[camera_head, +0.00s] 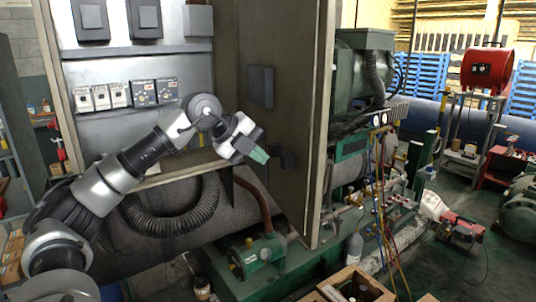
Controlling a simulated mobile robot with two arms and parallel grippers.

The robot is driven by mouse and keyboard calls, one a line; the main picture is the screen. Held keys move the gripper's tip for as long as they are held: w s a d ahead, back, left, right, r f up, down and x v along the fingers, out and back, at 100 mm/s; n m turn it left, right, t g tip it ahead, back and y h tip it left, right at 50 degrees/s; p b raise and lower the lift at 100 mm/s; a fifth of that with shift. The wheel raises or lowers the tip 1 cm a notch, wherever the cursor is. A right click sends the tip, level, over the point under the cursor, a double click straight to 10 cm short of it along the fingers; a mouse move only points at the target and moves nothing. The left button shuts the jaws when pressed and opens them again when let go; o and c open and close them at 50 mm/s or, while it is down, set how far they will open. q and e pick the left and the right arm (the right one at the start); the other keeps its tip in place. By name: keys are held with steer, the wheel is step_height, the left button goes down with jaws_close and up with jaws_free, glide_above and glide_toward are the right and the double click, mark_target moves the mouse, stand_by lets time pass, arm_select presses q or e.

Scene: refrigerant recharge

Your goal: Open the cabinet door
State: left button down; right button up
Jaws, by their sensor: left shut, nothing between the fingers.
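The cabinet (117,62) stands at the upper left with its inside showing. Switches and dark boxes are mounted on its back panel. The cabinet door (298,100) is swung open on the right side, and its inner face and free edge show. My left arm comes in from the left across the cabinet's lower front. My left gripper (261,157) is shut and empty, close to the door's inner face near a small dark block (288,160) on it. I cannot tell whether the fingertips touch the door. My right gripper is not in view.
Green machinery (365,60) with pipes and hoses stands behind and right of the door. A black corrugated hose (172,222) hangs below the cabinet. Wooden crates (352,285) sit at the bottom. A red reel (487,69) on a stand is at the far right, with some open floor before it.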

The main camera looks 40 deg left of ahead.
mark_target(306, 175)
arm_select(q)
steer(key=w+d+f+p, duration=0.1)
steer(key=w, duration=0.1)
steer(key=w+d+f+p, duration=0.1)
steer(key=w+f, duration=0.1)
steer(key=w, duration=0.1)
steer(key=w+d+f+p, duration=0.1)
steer(key=w+d+f, duration=0.1)
steer(key=w, duration=0.1)
steer(key=shift+d+p, duration=0.1)
steer(key=shift+p, duration=0.25)
steer(key=shift+w+d+f, duration=0.1)
steer(key=shift+w+d, duration=0.1)
steer(key=shift+w, duration=0.15)
